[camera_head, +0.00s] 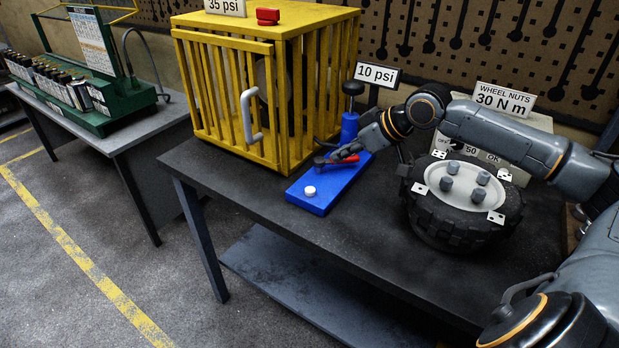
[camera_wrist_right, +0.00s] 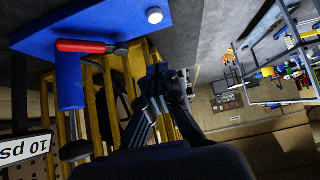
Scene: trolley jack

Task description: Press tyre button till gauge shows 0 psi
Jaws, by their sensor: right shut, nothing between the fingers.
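The white button (camera_head: 310,191) sits on the front end of the blue base plate (camera_head: 318,204); it also shows at the top of the right wrist view (camera_wrist_right: 154,15). A sign reading 10 psi (camera_head: 376,75) stands behind the blue cylinder (camera_head: 349,127). A red-handled lever (camera_head: 343,159) lies across the plate behind the button. My right gripper (camera_head: 332,147) is shut and empty beside the lever, apart from the button. Its closed fingers show in the right wrist view (camera_wrist_right: 158,75). My left gripper is out of view. The tyre (camera_head: 462,228) lies flat at right.
A yellow cage (camera_head: 233,85) stands left of the plate, with a 35 psi sign (camera_head: 226,5) and a red block (camera_head: 268,16) on top. A wheel nuts sign (camera_head: 505,98) stands behind the tyre. The front of the dark table is clear.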

